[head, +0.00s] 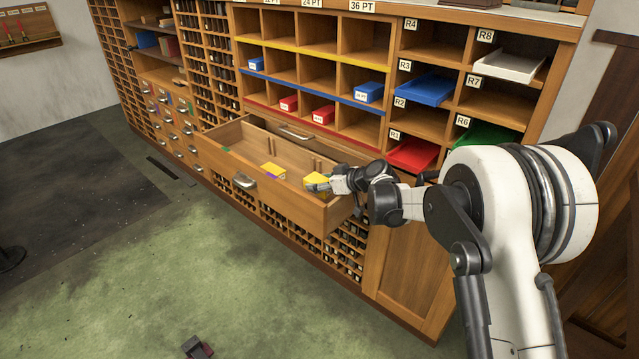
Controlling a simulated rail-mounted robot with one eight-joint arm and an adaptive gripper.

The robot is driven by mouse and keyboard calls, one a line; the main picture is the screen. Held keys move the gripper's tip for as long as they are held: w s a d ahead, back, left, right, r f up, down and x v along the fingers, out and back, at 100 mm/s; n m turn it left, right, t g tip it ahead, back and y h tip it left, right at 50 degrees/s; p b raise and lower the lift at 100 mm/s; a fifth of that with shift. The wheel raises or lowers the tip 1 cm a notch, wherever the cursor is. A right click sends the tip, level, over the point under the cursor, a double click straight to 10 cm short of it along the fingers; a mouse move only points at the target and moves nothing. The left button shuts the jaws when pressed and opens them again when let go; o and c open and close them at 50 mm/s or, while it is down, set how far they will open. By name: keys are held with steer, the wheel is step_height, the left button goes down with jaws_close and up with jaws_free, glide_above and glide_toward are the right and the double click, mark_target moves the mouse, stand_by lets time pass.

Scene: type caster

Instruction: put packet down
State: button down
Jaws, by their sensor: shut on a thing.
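My gripper (322,186) is over the right part of an open wooden drawer (240,160). It is shut on a yellow packet (314,180). The held packet is inside or just above the drawer near its right end; I cannot tell whether it touches the drawer floor. Another yellow packet (272,171) with a white and purple edge lies in the drawer to the left of it. The fingertips are small and partly hidden by the packet.
Above the drawer, cubbyholes hold red packets (323,115) and blue packets (369,92). Slots at the right hold a blue tray (425,89), a red tray (413,154), a white tray (508,65) and a green tray (487,136). The drawer's left part is mostly bare.

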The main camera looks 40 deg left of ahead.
steer(key=shift+f+b, duration=0.3)
steer(key=shift+f, duration=0.1)
steer(key=c, duration=1)
jaws_free()
steer(key=shift+d+f, duration=0.1)
steer(key=shift+o, duration=0.2)
steer(key=shift+r+p, duration=0.3)
steer(key=p+v, duration=0.1)
steer(key=v, duration=0.5)
steer(key=p+v, duration=0.2)
steer(key=v, duration=0.4)
steer(key=shift+r, duration=0.3)
